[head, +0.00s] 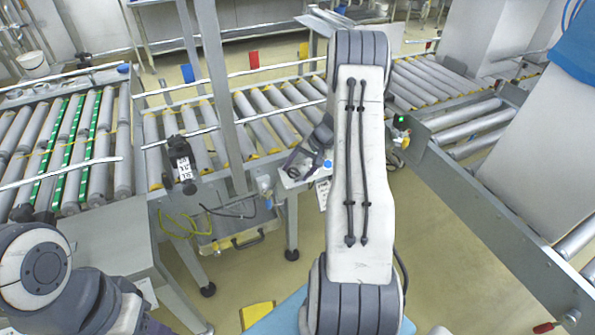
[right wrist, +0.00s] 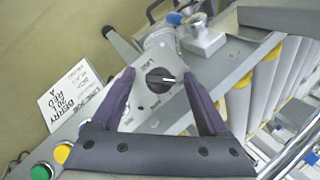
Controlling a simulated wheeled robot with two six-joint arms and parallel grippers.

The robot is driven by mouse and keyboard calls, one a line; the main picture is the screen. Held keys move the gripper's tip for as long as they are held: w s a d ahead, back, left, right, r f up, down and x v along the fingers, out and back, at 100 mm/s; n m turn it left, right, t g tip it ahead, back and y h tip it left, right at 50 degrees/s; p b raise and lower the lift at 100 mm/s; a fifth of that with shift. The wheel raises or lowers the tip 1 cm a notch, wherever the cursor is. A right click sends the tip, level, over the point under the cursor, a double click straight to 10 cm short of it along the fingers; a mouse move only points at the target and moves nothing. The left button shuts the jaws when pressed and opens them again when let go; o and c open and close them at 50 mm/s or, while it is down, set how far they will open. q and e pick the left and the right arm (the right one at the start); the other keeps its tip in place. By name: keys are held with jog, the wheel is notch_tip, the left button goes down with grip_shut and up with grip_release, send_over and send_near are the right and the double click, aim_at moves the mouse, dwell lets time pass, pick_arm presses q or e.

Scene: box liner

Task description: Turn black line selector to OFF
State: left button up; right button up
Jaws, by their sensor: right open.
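The black line selector (right wrist: 160,80) is a round knob with a pale pointer, on a light grey plate in the right wrist view. Its pointer lies toward the right of that picture. My right gripper (right wrist: 157,76) is open, with one dark purple finger on each side of the knob. I cannot tell whether either finger touches it. In the head view my right gripper (head: 305,158) is at the small control post beside the conveyor, and the selector cannot be made out there. My left arm shows at the lower left of the head view, its gripper out of the picture.
In the right wrist view, a green button (right wrist: 41,172), a yellow button (right wrist: 62,153) and a printed card (right wrist: 72,97) are at the left. Roller conveyors (head: 265,120) run behind the post. A dark labelled device (head: 182,165) hangs at the conveyor's front edge.

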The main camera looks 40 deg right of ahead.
jog(key=shift+w+f, duration=0.1)
grip_shut()
jog(key=m+t+b, duration=0.1)
jog(key=b, duration=0.1)
jog(key=m+y+b, duration=0.1)
jog(key=m+b, duration=0.1)
jog(key=shift+f+t, duration=0.3)
jog(key=shift+t, duration=0.1)
jog(key=m+t+b, duration=0.1)
jog(key=m+b, duration=0.1)
jog(key=m, duration=0.1)
jog(key=shift+t, duration=0.3)
jog(key=shift+s+r+m+t+b, duration=0.1)
jog(key=shift+s+m+t+b, duration=0.1)
jog(key=shift+m+t+b, duration=0.55)
jog(key=shift+m+g, duration=0.25)
jog(key=shift+m, duration=0.1)
